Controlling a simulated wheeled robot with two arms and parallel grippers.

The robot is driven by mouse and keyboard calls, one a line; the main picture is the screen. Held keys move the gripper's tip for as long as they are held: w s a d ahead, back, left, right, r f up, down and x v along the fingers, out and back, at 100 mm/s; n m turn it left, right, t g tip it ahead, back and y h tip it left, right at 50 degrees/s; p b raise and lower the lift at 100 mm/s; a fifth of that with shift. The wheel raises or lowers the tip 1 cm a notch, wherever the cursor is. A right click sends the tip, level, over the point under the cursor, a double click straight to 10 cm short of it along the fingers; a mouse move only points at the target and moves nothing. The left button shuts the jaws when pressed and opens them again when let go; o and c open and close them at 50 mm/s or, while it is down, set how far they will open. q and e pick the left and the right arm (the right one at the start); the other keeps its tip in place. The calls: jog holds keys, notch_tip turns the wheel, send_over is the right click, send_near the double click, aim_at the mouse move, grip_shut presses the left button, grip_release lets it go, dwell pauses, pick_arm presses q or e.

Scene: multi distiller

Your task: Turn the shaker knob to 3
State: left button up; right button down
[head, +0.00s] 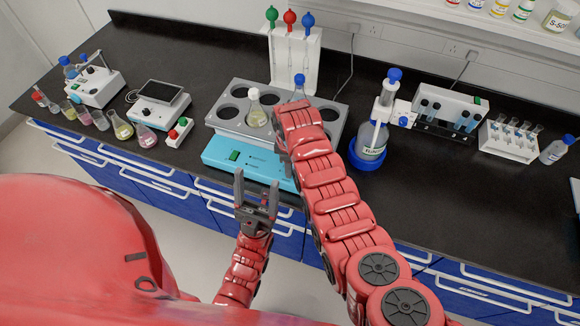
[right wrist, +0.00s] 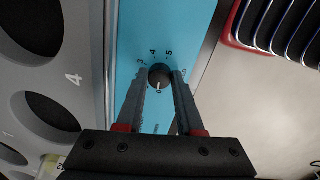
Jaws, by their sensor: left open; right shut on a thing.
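The shaker (head: 222,152) has a light-blue front and a grey top with round holes. Its black knob (right wrist: 159,75) sits on the blue panel in the right wrist view, with printed numbers around it; 3, 4 and 5 are readable above it. A short white mark shows on the knob's lower side. My right gripper (right wrist: 160,73) is shut on the knob, one finger on each side. In the head view my right arm hides the knob and that gripper. My left gripper (head: 256,184) is open and empty in front of the shaker's front edge.
A small button box (head: 179,132), a hotplate (head: 158,103) and several flasks are at left. A pipette stand (head: 296,50) is behind.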

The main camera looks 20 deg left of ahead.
jog(key=m+b, duration=0.2)
jog(key=b, duration=0.1)
jog(key=m+b, duration=0.6)
jog(key=b, duration=0.1)
jog(key=shift+f, duration=0.3)
jog(key=shift+a+r+m+b, duration=0.15)
jog(key=shift+m+b, duration=0.5)
jog(key=shift+m, duration=0.55)
jog(key=m+b, duration=0.1)
jog(key=m, duration=0.1)
jog(key=shift+m+h, duration=0.3)
jog(key=m, duration=0.3)
jog(key=shift+r+m+b, duration=0.1)
jog(key=shift+m+b, duration=0.2)
jog(key=shift+b, duration=0.05)
jog(key=m+b, duration=0.1)
jog(key=m, duration=0.5)
jog(key=shift+g, duration=0.4)
jog(key=shift+m, duration=0.3)
jog(key=c, duration=0.5)
grip_release()
jog(key=shift+c, duration=0.2)
